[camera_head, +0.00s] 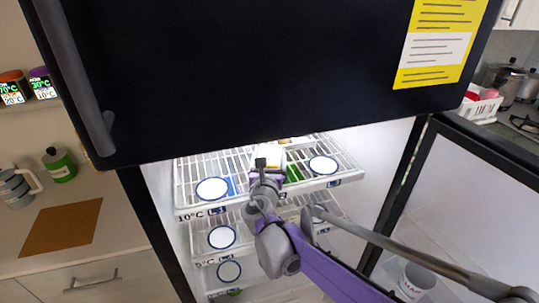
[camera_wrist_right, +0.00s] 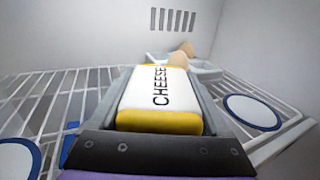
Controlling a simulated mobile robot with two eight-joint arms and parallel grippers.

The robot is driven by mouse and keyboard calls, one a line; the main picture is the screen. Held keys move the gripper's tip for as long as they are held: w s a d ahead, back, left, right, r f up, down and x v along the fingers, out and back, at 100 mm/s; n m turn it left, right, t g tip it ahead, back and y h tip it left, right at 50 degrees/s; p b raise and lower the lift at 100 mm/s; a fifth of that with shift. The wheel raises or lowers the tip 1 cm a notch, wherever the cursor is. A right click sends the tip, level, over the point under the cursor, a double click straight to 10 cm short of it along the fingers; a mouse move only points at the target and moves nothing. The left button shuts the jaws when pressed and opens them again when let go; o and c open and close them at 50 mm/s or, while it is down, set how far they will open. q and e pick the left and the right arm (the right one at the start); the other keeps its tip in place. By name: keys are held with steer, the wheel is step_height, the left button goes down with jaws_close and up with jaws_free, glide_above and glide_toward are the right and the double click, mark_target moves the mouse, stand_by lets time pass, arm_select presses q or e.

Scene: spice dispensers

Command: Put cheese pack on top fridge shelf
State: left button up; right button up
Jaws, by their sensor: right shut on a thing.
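The cheese pack (camera_wrist_right: 163,98) is white and yellow with "CHEESE" printed on it. In the right wrist view it lies between the grey fingers of my right gripper (camera_head: 264,164), which is shut on it. In the head view only a small pale part of the pack shows past the gripper. The top fridge shelf (camera_head: 327,179) is a white wire rack, lit, with round white labels ringed in blue. The gripper and pack are over this shelf, near its middle. I cannot tell whether the pack touches the rack. My left gripper is not in view.
A pale tray (camera_wrist_right: 198,68) with a tan, egg-like item stands behind the pack. A dark upper door (camera_head: 260,70) hangs above the opening. The lower door (camera_head: 470,190) stands open at right, a grey bar crossing before it. Lower racks (camera_head: 222,258) sit below.

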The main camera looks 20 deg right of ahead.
steer(key=o, duration=1.3)
steer(key=shift+o, duration=0.9)
